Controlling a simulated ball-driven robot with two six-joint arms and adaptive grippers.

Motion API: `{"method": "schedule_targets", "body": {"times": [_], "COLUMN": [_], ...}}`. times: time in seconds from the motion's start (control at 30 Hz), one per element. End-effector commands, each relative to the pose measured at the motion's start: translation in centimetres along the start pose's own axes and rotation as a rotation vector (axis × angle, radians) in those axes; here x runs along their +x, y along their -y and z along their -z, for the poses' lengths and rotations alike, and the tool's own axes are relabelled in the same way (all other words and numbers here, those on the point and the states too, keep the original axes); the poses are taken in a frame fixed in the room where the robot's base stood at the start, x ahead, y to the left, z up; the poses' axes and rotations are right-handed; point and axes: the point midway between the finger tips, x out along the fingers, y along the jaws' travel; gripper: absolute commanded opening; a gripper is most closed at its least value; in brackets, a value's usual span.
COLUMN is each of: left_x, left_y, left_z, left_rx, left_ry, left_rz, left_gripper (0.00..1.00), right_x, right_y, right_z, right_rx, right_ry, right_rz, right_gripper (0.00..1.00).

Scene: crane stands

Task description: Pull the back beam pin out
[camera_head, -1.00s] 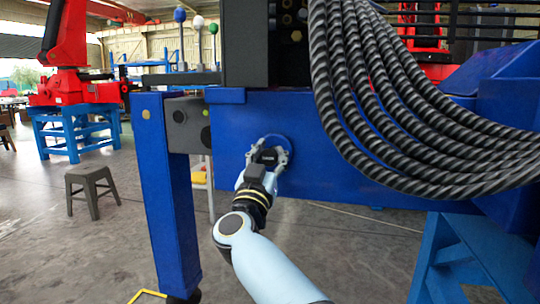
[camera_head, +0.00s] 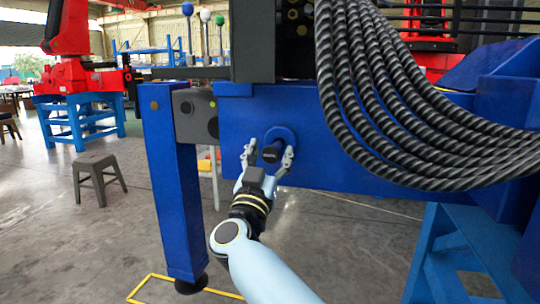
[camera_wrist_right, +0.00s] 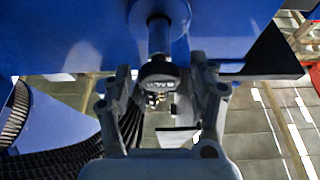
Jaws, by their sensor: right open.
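The beam pin (camera_head: 271,153) is a dark round-headed pin that sticks out of a round blue collar (camera_head: 283,135) on the side of the blue beam (camera_head: 330,150). In the right wrist view its shaft (camera_wrist_right: 158,38) runs from the collar to a wide dark head (camera_wrist_right: 158,70). My right gripper (camera_head: 268,158) is open, with one finger on each side of the pin head. The right wrist view shows gaps between the fingers (camera_wrist_right: 162,88) and the head. My left gripper is in no view.
Thick striped hoses (camera_head: 365,110) hang over the beam to the right of the pin. A blue support leg (camera_head: 172,190) stands to the left on a dark foot. A grey stool (camera_head: 97,175) is farther left. The floor below the beam is mostly clear.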

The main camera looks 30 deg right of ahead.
Motion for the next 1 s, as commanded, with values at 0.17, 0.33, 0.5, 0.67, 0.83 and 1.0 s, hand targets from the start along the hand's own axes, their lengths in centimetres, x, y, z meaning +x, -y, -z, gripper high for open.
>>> {"method": "schedule_targets", "body": {"times": [0.17,0.33,0.5,0.67,0.83,1.0], "left_x": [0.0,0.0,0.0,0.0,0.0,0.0], "left_y": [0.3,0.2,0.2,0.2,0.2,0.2], "left_z": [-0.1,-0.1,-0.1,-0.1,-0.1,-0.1], "left_rx": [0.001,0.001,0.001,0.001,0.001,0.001], "left_ry": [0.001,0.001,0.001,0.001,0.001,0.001], "left_rz": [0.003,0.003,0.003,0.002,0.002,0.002], "left_gripper": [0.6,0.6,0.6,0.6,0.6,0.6], "right_x": [0.3,1.4,2.7,3.5,3.8,3.8], "right_y": [0.0,0.0,0.0,0.0,0.0,0.0], "right_z": [0.7,3.5,6.6,8.6,9.2,9.2], "right_rx": [0.003,0.006,0.005,0.002,0.0,0.0], "right_ry": [-0.002,-0.003,-0.001,0.0,0.001,0.001], "right_rz": [-0.002,-0.003,-0.001,0.0,0.001,0.001], "right_gripper": [0.59,0.59,0.59,0.59,0.59,0.59]}}
